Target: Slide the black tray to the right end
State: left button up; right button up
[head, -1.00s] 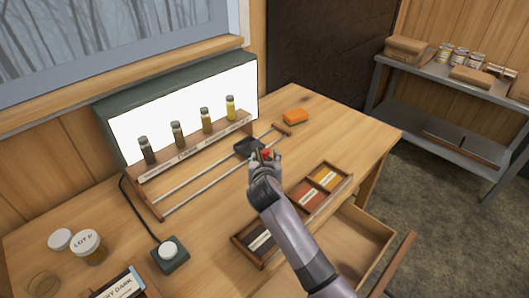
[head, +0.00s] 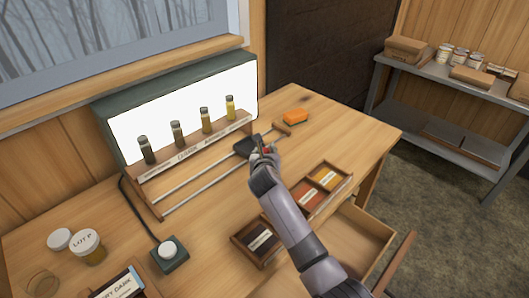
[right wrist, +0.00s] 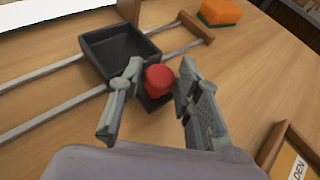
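The black tray (head: 247,146) sits on two metal rails, right of their middle, in front of the lit panel. In the right wrist view the tray (right wrist: 120,52) is an open, empty box with a red knob (right wrist: 159,78) at its near side. My right gripper (head: 264,153) is at this knob. In the right wrist view its fingers (right wrist: 158,85) stand on either side of the knob, with slim gaps showing, so it looks open around it. In the head view the gripper hides most of the knob. My left gripper is not in view.
A wooden end block (right wrist: 183,26) closes the rails at the right, with bare rail between it and the tray. An orange sponge (head: 295,117) lies beyond it. Several vials stand on the labelled rack (head: 195,150) behind. A divided wooden box (head: 310,199) and an open drawer (head: 350,240) are nearer.

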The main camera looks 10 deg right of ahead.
grip_shut()
dwell(0.4)
jog(key=shift+w+d+r, duration=0.1)
jog(key=shift+d, duration=0.05)
jog(key=d+p, duration=0.1)
jog(key=w+d+p, duration=0.1)
jog(key=shift+w+d+r+p, duration=0.2)
jog(key=shift+d+r+p, duration=0.05)
jog(key=shift+r+p, duration=0.15)
jog(key=w+d, duration=0.1)
jog(key=d, duration=0.1)
jog(key=w+d, duration=0.1)
jog(key=w+d+f, duration=0.1)
jog(key=w+d, duration=0.1)
jog(key=shift+d, duration=0.35)
jog(key=shift+d+r, duration=0.1)
jog(key=shift+r, duration=0.05)
